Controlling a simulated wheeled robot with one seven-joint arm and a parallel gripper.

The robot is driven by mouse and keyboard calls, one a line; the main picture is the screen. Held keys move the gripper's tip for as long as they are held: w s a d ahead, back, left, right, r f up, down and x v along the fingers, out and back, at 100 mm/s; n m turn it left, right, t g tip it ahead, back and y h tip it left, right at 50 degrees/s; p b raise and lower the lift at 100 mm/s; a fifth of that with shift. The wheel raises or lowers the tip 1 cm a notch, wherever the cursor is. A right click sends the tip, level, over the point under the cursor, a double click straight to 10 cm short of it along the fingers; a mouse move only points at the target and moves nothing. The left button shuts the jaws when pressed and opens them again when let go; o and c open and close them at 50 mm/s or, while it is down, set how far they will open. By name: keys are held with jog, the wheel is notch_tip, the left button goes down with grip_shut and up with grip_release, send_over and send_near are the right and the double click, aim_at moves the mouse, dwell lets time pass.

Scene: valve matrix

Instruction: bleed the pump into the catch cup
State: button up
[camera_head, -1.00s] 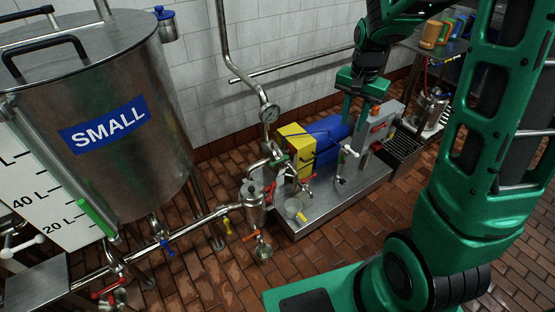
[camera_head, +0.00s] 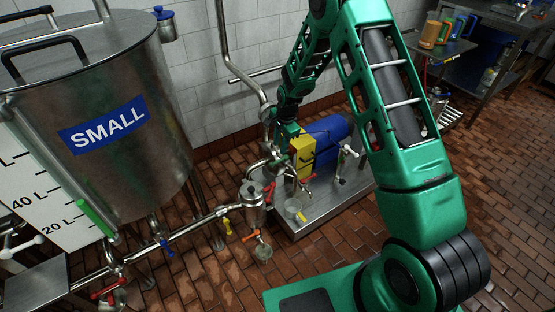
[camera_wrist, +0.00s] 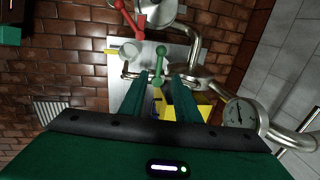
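The pump, with a yellow block (camera_head: 301,152) and a blue motor (camera_head: 330,132), stands on a steel skid (camera_head: 318,220). The catch cup (camera_head: 293,207), small and clear with a yellow tab beside it, stands on the skid's front left. It also shows in the wrist view (camera_wrist: 129,52). A green-handled valve (camera_wrist: 160,66) lies just ahead of my gripper (camera_wrist: 161,82), between the line of its fingertips. The fingers are apart with nothing between them; contact with the handle cannot be told. In the head view my gripper (camera_head: 284,146) is above the pump's left end, partly hidden.
A red-handled valve (camera_wrist: 130,20) is near the cup. A pressure gauge (camera_wrist: 240,114) and bent pipe are close on the right. Brick floor in front is clear.

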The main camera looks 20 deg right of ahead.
aim_at(278, 162)
jog(key=f, duration=0.3)
jog(key=w+f, duration=0.1)
jog(key=f, duration=0.5)
jog(key=shift+w+a+f, duration=0.25)
jog(key=shift+w+f, duration=0.15)
grip_shut()
